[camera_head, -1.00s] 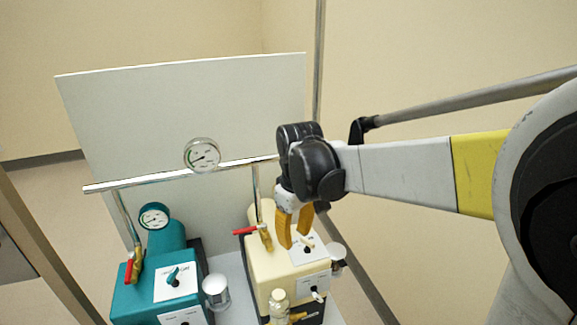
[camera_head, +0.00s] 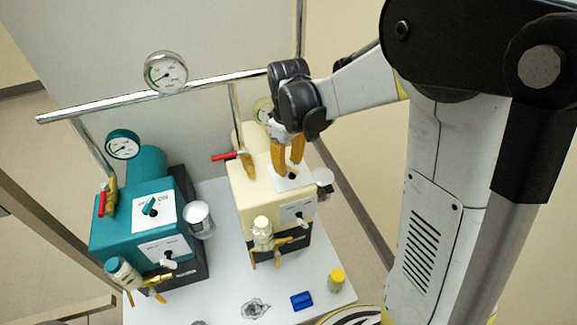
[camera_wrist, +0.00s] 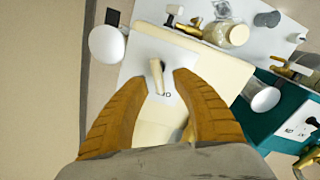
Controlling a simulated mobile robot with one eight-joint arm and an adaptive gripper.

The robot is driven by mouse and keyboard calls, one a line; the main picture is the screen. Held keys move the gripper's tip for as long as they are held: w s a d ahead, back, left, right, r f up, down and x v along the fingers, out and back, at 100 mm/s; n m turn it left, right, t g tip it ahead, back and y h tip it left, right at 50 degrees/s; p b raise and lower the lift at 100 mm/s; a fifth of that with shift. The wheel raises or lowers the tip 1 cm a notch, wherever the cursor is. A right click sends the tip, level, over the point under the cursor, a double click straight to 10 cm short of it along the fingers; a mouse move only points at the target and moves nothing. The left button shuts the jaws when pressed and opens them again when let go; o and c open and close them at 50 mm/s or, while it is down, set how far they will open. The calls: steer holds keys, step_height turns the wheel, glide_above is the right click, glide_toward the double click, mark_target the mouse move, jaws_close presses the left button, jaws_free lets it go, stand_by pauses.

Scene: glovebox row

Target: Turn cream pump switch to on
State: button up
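The cream pump (camera_head: 245,205) is a cream box on the white tabletop, right of a teal pump. A white plate on its top carries a cream switch lever (camera_wrist: 156,76), clear in the wrist view. My gripper (camera_head: 289,168) points down over this plate with its two yellow fingers apart. In the wrist view my gripper (camera_wrist: 158,88) is open and empty, with one finger on each side of the lever; I see no contact. In the head view the fingers largely hide the lever. Letters beside the lever are partly covered.
The teal pump (camera_head: 135,220) has its own top switch. A metal pipe (camera_head: 200,85) with a gauge (camera_head: 165,73) runs behind both pumps. A red-handled valve (camera_head: 238,158) stands close left of my gripper. A blue block (camera_head: 301,301) and a yellow-capped jar (camera_head: 336,280) lie in front.

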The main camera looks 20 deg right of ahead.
steer(key=shift+f, duration=0.1)
jaws_close()
steer(key=shift+m, duration=0.3)
steer(key=shift+w+d+m+p, duration=0.1)
steer(key=shift+d+m+p, duration=0.1)
steer(key=shift+m, duration=1.05)
steer(key=shift+d+m+p, duration=0.15)
steer(key=shift+m, duration=1.1)
jaws_free()
